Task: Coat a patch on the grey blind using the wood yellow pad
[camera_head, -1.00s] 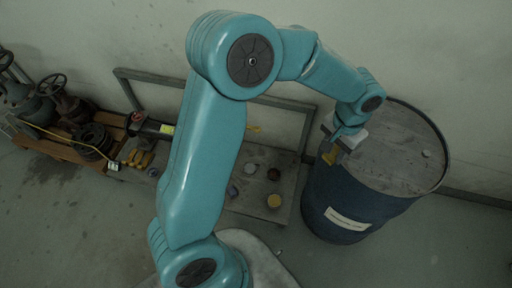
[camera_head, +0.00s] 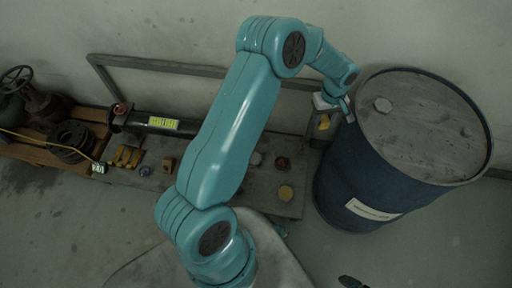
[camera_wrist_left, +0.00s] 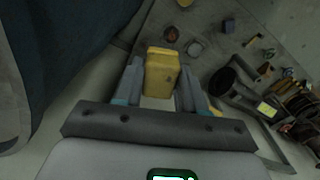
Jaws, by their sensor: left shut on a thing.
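My left gripper (camera_head: 325,117) is shut on a yellow block, the yellow pad (camera_head: 324,123), just left of the blue drum and above the right end of the bench. In the left wrist view the pad (camera_wrist_left: 162,72) sits between the two fingers of my left gripper (camera_wrist_left: 161,88). A small grey disc, likely the grey blind (camera_head: 255,158), lies on the bench beside my arm; in the wrist view a grey round piece (camera_wrist_left: 195,48) shows beyond the pad. Any coat on it is too small to make out. My right gripper is not in view.
A blue drum (camera_head: 350,170) stands at the right. The grey bench (camera_head: 262,200) holds a rust-red disc (camera_head: 283,163), a yellow disc (camera_head: 286,193), a brown block (camera_head: 168,164) and yellow pieces (camera_head: 128,156). A rail (camera_head: 190,66) runs behind. Valves (camera_head: 40,102) stand at left.

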